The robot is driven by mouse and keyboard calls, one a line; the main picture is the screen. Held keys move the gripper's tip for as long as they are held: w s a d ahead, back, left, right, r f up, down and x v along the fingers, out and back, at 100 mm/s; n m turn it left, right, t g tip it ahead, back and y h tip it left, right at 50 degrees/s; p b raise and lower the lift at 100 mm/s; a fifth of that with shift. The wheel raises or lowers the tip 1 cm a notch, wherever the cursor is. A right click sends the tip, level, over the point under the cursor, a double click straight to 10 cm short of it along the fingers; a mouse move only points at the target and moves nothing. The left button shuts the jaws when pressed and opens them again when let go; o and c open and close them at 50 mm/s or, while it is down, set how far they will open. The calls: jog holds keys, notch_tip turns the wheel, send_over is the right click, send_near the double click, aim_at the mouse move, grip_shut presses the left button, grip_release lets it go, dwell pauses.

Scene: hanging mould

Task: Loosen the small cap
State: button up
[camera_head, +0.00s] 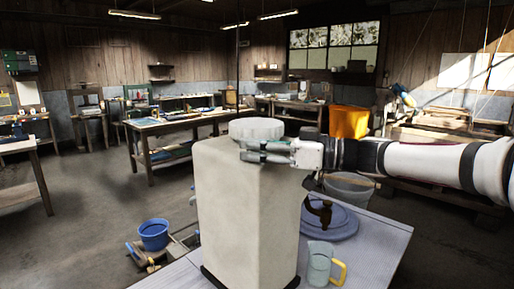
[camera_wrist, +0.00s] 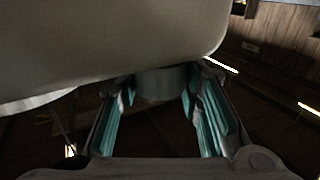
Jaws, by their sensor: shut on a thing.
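A tall pale mould (camera_head: 245,210) stands upright at the front of the near table, with a wide round ribbed lid (camera_head: 256,129) on top. My gripper (camera_head: 246,151) reaches in from the right, its fingers pointing left across the top of the mould, just below the lid. In the wrist view a short grey cylinder, seemingly the small cap (camera_wrist: 160,82), sits between the green-padded fingers of my gripper (camera_wrist: 160,98). The fingers are shut on it. A large pale curved surface fills the top of the wrist view. The small cap cannot be made out in the head view.
A blue bucket (camera_head: 154,234) stands left, low down. Workbenches line the room behind.

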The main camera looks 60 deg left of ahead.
jog(key=o, duration=1.2)
jog(key=shift+r, duration=0.1)
jog(key=v, duration=1.2)
